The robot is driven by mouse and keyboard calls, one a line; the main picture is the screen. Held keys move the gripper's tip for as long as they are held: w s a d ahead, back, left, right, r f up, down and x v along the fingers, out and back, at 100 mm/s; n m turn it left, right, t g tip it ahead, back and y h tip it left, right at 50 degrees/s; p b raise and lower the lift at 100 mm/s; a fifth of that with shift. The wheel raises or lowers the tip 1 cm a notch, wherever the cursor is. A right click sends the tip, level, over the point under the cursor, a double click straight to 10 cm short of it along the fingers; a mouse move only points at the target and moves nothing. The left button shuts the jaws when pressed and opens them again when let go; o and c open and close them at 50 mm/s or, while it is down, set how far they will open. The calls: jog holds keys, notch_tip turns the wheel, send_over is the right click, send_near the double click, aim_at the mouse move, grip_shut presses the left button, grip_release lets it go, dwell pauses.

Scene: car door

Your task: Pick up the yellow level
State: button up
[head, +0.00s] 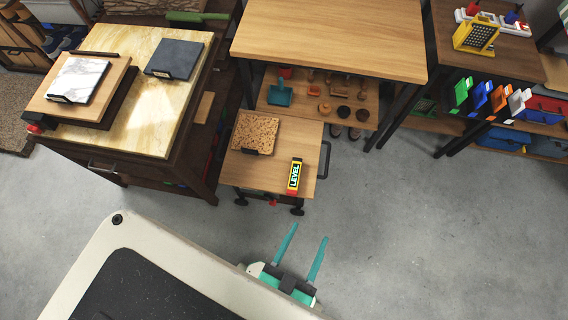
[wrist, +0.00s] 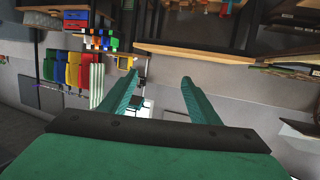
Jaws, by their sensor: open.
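The yellow level (head: 294,176) is a small yellow block with a dark label reading LEVEL. It lies on the right part of a low wooden cart (head: 238,174) in the head view. My gripper (head: 307,232) has two teal fingers. It is open and empty, over the grey floor in front of the cart, apart from the level. In the wrist view my gripper (wrist: 160,85) shows its fingers spread with nothing between them. I cannot make out the level in the wrist view.
A cork-like block (head: 255,133) lies on the cart left of the level. A black handle (head: 324,160) is at the cart's right side. A large wooden table (head: 330,35) stands behind, a marble-topped cabinet (head: 150,115) at left. Grey floor (head: 430,230) is clear at right.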

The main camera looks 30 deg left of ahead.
jog(key=w+a+f+n+y, duration=0.1)
jog(key=w+a+f, duration=0.15)
jog(key=f, duration=0.45)
jog(key=w+a+f+g, duration=0.1)
jog(key=w+f, duration=0.2)
jog(key=f, duration=0.5)
jog(key=w+a+f+n+y, duration=0.1)
jog(key=w+a+f, duration=0.15)
jog(key=f, duration=0.45)
jog(key=n+g+y, duration=0.1)
jog(key=y, duration=0.1)
send_near(295, 175)
jog(key=shift+x, duration=5.05)
jog(key=shift+a, duration=0.1)
jog(key=c, duration=1.2)
